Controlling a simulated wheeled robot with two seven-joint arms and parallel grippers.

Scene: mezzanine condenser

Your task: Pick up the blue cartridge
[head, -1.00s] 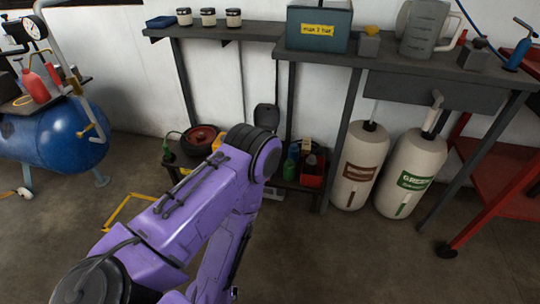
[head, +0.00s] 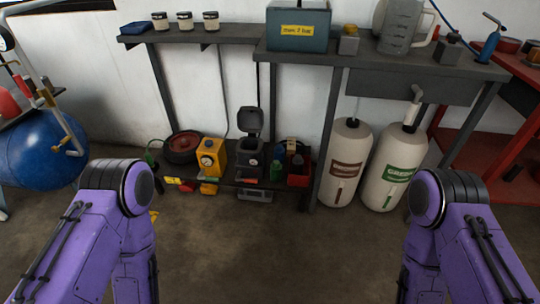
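A small blue cylinder (head: 488,46) with a dark angled top stands upright near the right end of the grey bench. It is the only slim blue cartridge-like thing I can make out; I cannot tell for certain that it is the blue cartridge. My two purple arms show at the lower left and lower right, bent at the elbow with the forearms running down out of the picture. Neither gripper is in view, so what they hold cannot be seen.
Two white tanks (head: 344,165) (head: 399,170) stand below. A low shelf holds a yellow unit (head: 211,160) and a red bin (head: 299,172). The middle floor is clear.

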